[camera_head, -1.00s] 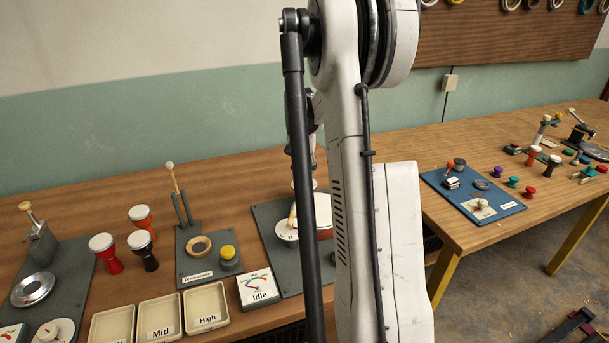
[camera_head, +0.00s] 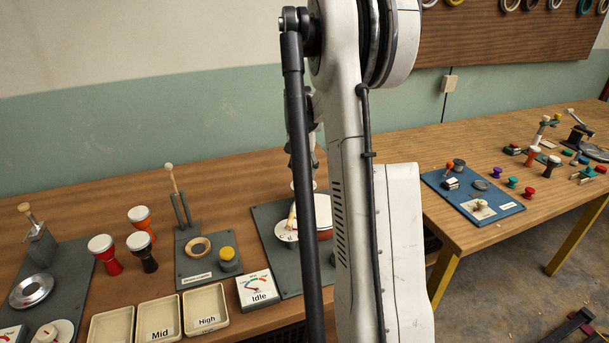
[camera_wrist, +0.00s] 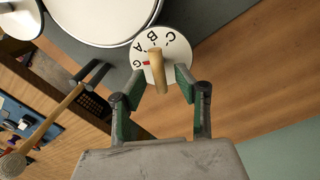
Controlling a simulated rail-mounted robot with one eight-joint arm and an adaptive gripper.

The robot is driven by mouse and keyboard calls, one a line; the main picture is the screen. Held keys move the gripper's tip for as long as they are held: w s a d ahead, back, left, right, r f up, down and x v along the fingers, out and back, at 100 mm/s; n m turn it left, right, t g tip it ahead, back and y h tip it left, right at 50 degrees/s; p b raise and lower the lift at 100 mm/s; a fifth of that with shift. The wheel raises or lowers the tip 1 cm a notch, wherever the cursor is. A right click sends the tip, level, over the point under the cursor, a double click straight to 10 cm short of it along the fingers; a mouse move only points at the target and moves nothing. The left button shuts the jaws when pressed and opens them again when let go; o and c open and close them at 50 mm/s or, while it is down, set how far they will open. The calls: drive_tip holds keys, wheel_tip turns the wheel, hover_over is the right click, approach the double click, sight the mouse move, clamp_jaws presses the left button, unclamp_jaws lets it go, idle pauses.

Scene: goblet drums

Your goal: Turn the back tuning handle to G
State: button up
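The tuning handle (camera_wrist: 157,66) is a pale wooden peg standing on a white round dial (camera_wrist: 172,44) lettered C, B, A and G. A red mark on the dial beside the handle points toward the G. My gripper (camera_wrist: 160,80) has its green-padded fingers on either side of the handle, with visible gaps, so it looks open around it. In the head view the dial (camera_head: 285,240) and handle (camera_head: 291,214) show beside the white-topped drum (camera_head: 322,222), partly hidden by my arm. The gripper's fingertips are hidden there.
A gauge card reading Idle (camera_head: 257,291) stands left of the drum's plate. Trays marked Mid (camera_head: 160,318) and High (camera_head: 207,308) are at the front. Small goblet drums (camera_head: 141,217) stand farther left.

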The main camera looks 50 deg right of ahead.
wheel_tip(320, 180, up, 11)
drive_tip(key=shift+w+a, duration=0.2)
drive_tip(key=shift+w, duration=0.1)
drive_tip(key=shift+r, duration=0.1)
idle(0.4)
drive_tip(key=s+a+r+n+t+h, duration=0.1)
drive_tip(key=s+a+r+n+t, duration=0.15)
drive_tip(key=a, duration=0.95)
drive_tip(key=s+a+r+n+t, duration=0.1)
drive_tip(key=a+r+n, duration=0.25)
drive_tip(key=a, duration=0.85)
drive_tip(key=s+a+f+n+t, duration=0.2)
drive_tip(key=s+a, duration=0.5)
drive_tip(key=a, duration=0.3)
drive_tip(key=s+a+f+n+t+y, duration=0.1)
drive_tip(key=s+a+f+n+t, duration=0.1)
drive_tip(key=s+a, duration=0.6)
drive_tip(key=shift+a+f+n, duration=0.8)
drive_tip(key=shift+a+f, duration=0.05)
drive_tip(key=shift+a, duration=0.1)
